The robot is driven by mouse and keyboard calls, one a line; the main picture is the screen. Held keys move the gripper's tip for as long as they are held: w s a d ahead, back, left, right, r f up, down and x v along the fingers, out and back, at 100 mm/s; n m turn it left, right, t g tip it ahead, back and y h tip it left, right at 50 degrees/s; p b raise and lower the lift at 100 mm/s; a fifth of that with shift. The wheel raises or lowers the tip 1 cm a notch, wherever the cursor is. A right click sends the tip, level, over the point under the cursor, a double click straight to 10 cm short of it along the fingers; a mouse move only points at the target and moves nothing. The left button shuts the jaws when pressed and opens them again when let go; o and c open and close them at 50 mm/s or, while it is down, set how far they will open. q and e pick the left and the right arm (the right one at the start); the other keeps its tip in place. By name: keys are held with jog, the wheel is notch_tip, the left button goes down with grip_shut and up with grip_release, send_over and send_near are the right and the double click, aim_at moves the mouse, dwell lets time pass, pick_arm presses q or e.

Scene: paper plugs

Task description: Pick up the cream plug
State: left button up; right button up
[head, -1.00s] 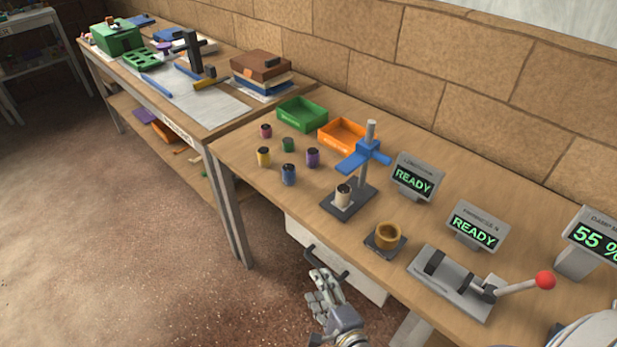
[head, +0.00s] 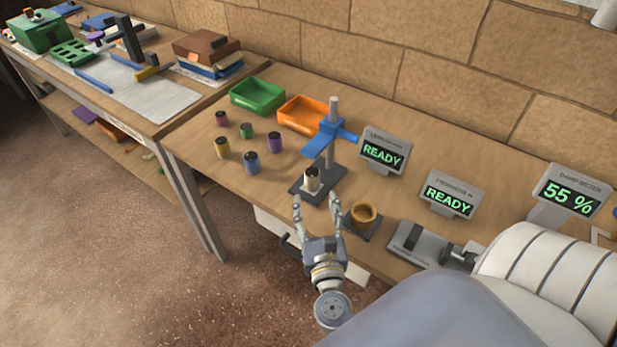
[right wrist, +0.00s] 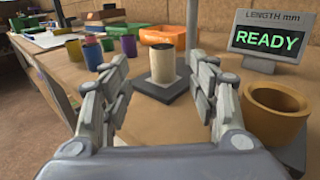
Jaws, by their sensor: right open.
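The cream plug (head: 312,180) has a dark top and stands upright on the dark base of the length gauge (head: 329,140), below its blue arm. In the right wrist view the cream plug (right wrist: 163,64) stands ahead, between my open fingers but beyond their tips. My right gripper (head: 316,204) is open and empty at the table's front edge, just short of the plug and apart from it. It also shows in the right wrist view (right wrist: 160,85). My left gripper is not in view.
A brass ring cup (head: 363,213) stands close to the right of my gripper. Several coloured plugs (head: 251,162) stand to the left. Green (head: 257,95) and orange (head: 302,115) trays lie behind. The length display (head: 384,152) reads READY. A lever press (head: 425,244) sits at the right.

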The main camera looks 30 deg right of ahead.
aim_at(313, 179)
jog(key=shift+w+d+r, duration=0.2)
jog(key=shift+w+d, duration=0.1)
jog(key=p+x, duration=0.1)
jog(key=x, duration=0.3)
jog(key=shift+w+d+p, duration=0.25)
jog(key=shift+w+p, duration=0.05)
jog(key=shift+w, duration=0.05)
jog(key=shift+w+d, duration=0.15)
jog(key=shift+w, duration=0.15)
jog(key=p+x, duration=0.1)
jog(key=x, duration=0.2)
jog(key=shift+w+d+p, duration=0.15)
jog(key=shift+p, duration=0.15)
jog(key=shift+w+d+f, duration=0.1)
jog(key=shift+w+d, duration=0.1)
jog(key=shift+w, duration=0.25)
jog(key=c, duration=1.1)
jog(key=shift+s+r, duration=0.1)
jog(key=shift+r, duration=0.1)
